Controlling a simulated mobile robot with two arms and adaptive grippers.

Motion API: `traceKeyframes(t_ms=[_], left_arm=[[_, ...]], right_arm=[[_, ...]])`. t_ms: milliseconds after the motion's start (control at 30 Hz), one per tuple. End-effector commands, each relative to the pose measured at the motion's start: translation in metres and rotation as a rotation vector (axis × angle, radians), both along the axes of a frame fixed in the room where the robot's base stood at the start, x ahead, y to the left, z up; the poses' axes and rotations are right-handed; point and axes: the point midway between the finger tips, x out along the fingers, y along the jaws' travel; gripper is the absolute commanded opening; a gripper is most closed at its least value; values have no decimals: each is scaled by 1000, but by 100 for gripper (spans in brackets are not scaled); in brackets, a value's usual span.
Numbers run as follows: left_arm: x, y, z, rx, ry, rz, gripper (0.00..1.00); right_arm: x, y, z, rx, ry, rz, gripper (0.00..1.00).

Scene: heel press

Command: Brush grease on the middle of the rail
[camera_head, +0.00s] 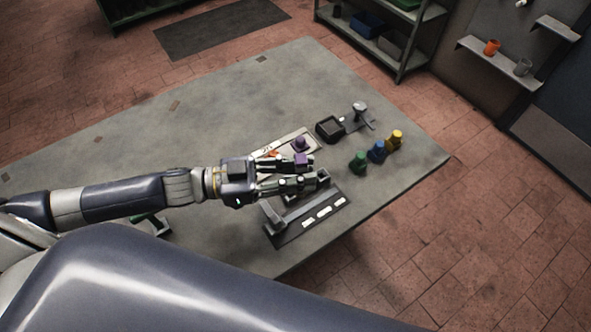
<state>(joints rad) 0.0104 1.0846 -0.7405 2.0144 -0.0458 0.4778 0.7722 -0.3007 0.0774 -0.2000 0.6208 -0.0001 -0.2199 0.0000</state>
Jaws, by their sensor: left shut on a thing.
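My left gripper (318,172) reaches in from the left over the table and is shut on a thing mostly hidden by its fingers. A small purple piece (302,160) shows at its upper finger, but I cannot tell whether it belongs to the held thing. Just below and right of the gripper is a dark plate (295,237) with white labels and a grey bar-like part, perhaps the rail, partly covered by the gripper. I cannot make out a brush or grease. My right gripper is not in view.
A light tray (268,150) with a purple knobbed item (298,142) lies behind the gripper. Beyond are a black bin (329,129), a grey stand (358,114) and green (358,162), blue (377,152) and yellow (394,140) pieces. The table's far left (150,140) is mostly clear.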

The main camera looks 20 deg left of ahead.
Motion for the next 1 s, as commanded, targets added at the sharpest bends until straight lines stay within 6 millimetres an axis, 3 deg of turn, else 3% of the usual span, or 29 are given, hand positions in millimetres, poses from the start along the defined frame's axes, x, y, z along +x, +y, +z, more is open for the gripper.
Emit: traceKeyframes(t_ms=[267, 600, 1000], left_arm=[[2, 10, -16, 7, -8, -12, 0], [2, 9, -51, 7, -9, -11, 0], [1, 9, -53, 7, -8, -11, 0]], right_arm=[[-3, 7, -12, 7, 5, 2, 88], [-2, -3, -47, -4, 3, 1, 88], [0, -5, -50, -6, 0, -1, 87]])
